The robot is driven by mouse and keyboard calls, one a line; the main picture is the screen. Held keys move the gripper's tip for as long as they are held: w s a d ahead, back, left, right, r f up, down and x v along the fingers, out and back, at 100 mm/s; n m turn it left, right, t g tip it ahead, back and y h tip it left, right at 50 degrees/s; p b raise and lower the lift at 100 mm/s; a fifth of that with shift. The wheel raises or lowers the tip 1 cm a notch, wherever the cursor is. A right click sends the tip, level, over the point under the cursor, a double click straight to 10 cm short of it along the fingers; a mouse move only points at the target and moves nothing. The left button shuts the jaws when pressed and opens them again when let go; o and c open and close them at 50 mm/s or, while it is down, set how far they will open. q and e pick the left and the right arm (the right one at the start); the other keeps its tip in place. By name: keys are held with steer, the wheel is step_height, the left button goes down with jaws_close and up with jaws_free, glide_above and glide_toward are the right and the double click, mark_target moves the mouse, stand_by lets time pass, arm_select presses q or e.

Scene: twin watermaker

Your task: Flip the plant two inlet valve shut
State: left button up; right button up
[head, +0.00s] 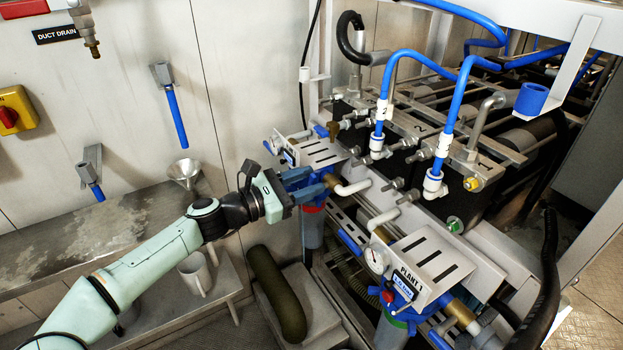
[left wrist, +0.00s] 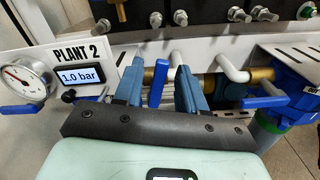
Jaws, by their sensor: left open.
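My left gripper (head: 318,184) is open at the near side of the plant two unit; its two blue fingers also show in the left wrist view (left wrist: 158,88). A blue lever handle (left wrist: 157,83) on a brass valve (left wrist: 150,75) stands between the fingers, with a visible gap on each side. The handle looks upright in that view, across the line of the brass pipe. The valve is just right of the PLANT 2 panel (left wrist: 84,60). In the head view the gripper and arm hide this handle. My right gripper is not in view.
A pressure gauge (left wrist: 25,80) and a display reading 1.0 bar (left wrist: 80,78) sit left of the valve. Another blue handle (left wrist: 262,102) is at right. The plant 1 panel (head: 428,265) stands nearer. A funnel (head: 185,172) and mug (head: 195,274) are by my arm.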

arm_select(q)
steer(key=shift+w+d, duration=0.4)
steer(key=shift+d, duration=0.15)
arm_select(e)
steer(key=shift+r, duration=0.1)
arm_select(q)
jaws_close()
steer(key=p, duration=0.1)
steer(key=n+p, duration=0.1)
steer(key=p, duration=0.1)
steer(key=n+p, duration=0.1)
steer(key=shift+w+a+r, duration=0.25)
steer(key=shift+w+r, duration=0.05)
steer(key=shift+w, duration=0.05)
steer(key=shift+w+a+f+n+p, duration=0.1)
steer(key=shift+w+f+n+p, duration=0.1)
steer(key=shift+n+p, duration=0.5)
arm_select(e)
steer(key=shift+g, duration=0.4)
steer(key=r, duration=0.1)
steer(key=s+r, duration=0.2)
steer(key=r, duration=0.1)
arm_select(q)
jaws_free()
steer(key=shift+s, duration=0.1)
